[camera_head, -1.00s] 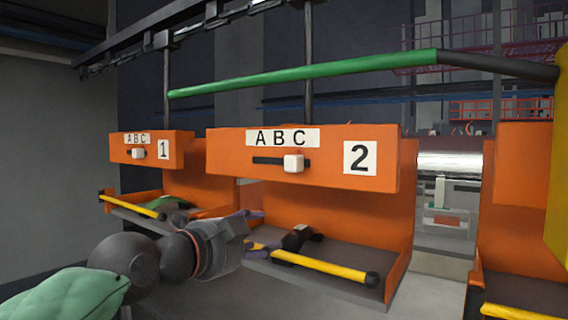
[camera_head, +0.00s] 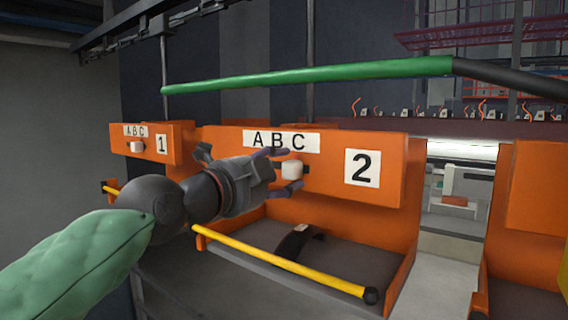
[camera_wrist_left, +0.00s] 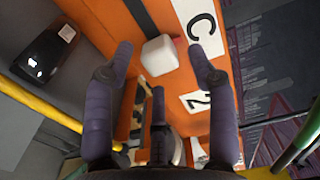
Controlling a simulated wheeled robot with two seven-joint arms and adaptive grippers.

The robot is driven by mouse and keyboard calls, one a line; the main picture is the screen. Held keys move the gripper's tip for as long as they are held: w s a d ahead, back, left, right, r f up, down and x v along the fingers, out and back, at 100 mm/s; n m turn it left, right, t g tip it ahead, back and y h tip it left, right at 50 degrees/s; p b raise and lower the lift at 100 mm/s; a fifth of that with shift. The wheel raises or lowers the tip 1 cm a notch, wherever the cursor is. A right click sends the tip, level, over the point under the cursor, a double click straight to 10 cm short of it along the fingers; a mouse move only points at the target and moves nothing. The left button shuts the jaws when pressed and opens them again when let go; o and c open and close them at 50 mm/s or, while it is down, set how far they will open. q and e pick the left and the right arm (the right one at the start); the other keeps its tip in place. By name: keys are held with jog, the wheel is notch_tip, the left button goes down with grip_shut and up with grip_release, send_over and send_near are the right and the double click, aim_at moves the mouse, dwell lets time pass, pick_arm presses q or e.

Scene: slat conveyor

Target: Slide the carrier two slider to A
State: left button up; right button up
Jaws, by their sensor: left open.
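Carrier two (camera_head: 228,139) is an orange hanging carrier with a white "2" label (camera_head: 362,168) and an "A B C" strip (camera_head: 281,140). Its white slider knob (camera_head: 292,169) sits in a dark slot below the letter C. My left gripper (camera_head: 288,170) is open, with its purple fingers above and below the knob. In the left wrist view, the knob (camera_wrist_left: 160,55) lies between the open fingers (camera_wrist_left: 157,40), with visible gaps on both sides. The left part of the slot is hidden behind the gripper. My right gripper is not in view.
Carrier one (camera_head: 172,129), with its own white knob (camera_head: 136,147), hangs to the left. Below carrier two's panel, a tray with a yellow bar (camera_head: 285,262) holds a dark item (camera_head: 298,240). A green rail (camera_head: 310,75) runs above the carriers.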

pick_arm(q)
jog(key=shift+x, duration=0.8)
jog(key=shift+s+a, duration=0.1)
grip_shut()
grip_release()
jog(key=v, duration=1.1)
jog(key=shift+s+a, duration=0.25)
jog(key=shift+s, duration=0.1)
